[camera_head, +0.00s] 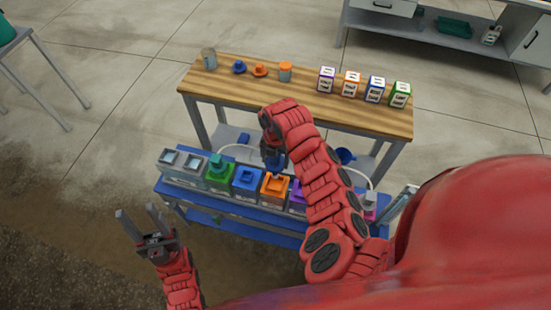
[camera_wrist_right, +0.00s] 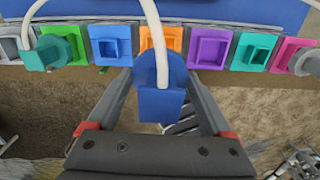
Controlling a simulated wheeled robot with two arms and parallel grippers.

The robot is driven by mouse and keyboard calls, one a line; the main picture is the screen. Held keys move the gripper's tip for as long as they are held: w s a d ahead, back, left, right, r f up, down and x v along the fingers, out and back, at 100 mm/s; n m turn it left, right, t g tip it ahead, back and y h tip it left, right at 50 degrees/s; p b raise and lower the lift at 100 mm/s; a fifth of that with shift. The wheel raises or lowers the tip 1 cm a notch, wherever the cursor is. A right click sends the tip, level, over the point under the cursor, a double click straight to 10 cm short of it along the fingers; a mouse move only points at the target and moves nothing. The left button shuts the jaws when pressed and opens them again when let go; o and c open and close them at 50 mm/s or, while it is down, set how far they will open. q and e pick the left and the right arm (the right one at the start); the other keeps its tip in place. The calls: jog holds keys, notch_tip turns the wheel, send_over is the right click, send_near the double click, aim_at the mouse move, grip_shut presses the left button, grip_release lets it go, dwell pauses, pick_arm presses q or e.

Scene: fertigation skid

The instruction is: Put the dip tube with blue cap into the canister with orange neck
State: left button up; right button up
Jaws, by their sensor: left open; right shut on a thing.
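My right gripper (camera_wrist_right: 160,88) is shut on the dip tube's blue cap (camera_wrist_right: 158,95), with a white hose (camera_wrist_right: 152,25) rising from it. In the right wrist view the cap is just in front of the canister with orange neck (camera_wrist_right: 172,38) and partly covers it. The orange neck also shows in the head view (camera_head: 275,187), with its square opening uncovered, below my right gripper (camera_head: 272,158). The tube's lower end is hidden, so I cannot tell whether it is in the opening. My left gripper (camera_head: 137,214) is open and empty, left of the canister row.
Canisters with blue (camera_head: 247,179), green (camera_head: 219,174) and purple (camera_head: 297,195) necks stand beside the orange one on a blue bench (camera_head: 230,198). A green cap and hose sit at the green one. The wooden table (camera_head: 230,85) behind holds small boxes, caps and cups.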

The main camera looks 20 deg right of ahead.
aim_at(275, 177)
jog(key=shift+s+f+n, duration=0.3)
jog(key=shift+s+f, duration=0.05)
jog(key=shift+a+f, duration=0.15)
jog(key=shift+f, duration=0.6)
notch_tip(275, 177, down, 9)
jog(key=b, duration=1)
jog(key=shift+w+f, duration=0.1)
jog(key=shift+f, duration=0.1)
jog(key=o, duration=1.2)
jog(key=shift+r, duration=0.1)
notch_tip(275, 177, up, 6)
jog(key=shift+r+b, duration=0.25)
jog(key=shift+b, duration=0.25)
notch_tip(275, 177, up, 11)
jog(key=p, duration=0.5)
jog(key=shift+f, duration=0.1)
